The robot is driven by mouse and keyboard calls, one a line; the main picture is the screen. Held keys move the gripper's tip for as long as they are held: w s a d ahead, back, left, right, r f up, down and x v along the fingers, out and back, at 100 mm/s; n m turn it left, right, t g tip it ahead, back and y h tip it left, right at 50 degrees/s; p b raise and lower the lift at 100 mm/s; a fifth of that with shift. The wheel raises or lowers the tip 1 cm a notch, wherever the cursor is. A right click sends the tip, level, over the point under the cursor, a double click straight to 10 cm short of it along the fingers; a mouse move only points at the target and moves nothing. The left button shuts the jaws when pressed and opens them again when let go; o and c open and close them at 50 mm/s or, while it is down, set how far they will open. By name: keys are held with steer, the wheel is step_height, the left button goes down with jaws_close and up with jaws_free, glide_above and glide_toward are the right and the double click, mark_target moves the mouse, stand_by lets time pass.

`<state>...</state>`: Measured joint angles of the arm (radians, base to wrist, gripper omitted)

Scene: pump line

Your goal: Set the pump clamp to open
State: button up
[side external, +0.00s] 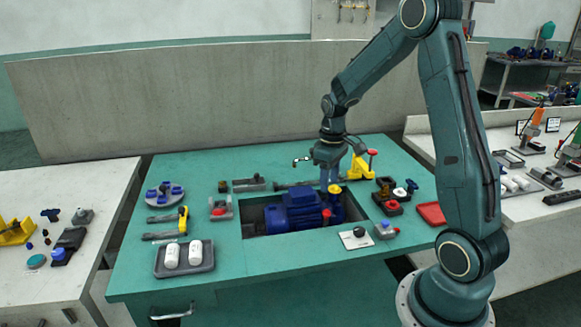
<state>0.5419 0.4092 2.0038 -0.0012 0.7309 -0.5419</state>
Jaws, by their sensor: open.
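The blue pump (298,213) sits in a rectangular recess in the green bench top. A yellow clamp-like part (359,169) with a red-tipped lever (372,153) stands at the back right of the recess; it may be the pump clamp. Its lever looks raised, but its setting is too small to tell. My gripper (328,182) points down over the right end of the pump, just left of the yellow part. It is open. The fingertips are small here, and I cannot tell whether they touch anything. The arm hides a little of the area behind.
A grey tray (158,270) with two white bottles is at the front left. A yellow-and-grey tool (182,222) and a round holder (150,195) lie behind it. Dark blocks with knobs (391,205) and a red tray (431,220) are at right. The front edge is mostly clear.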

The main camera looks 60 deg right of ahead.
steer(key=shift+r, duration=1)
steer(key=s+a+r+t, duration=0.3)
steer(key=s+a+r, duration=0.2)
steer(key=a+r, duration=0.7)
steer(key=s+a+r+t, duration=0.2)
steer(key=s+a+r, duration=0.1)
steer(key=s+a, duration=0.5)
steer(key=shift+s+a+r+t, duration=0.2)
steer(key=shift+s+a+t, duration=0.15)
steer(key=shift+s, duration=1.5)
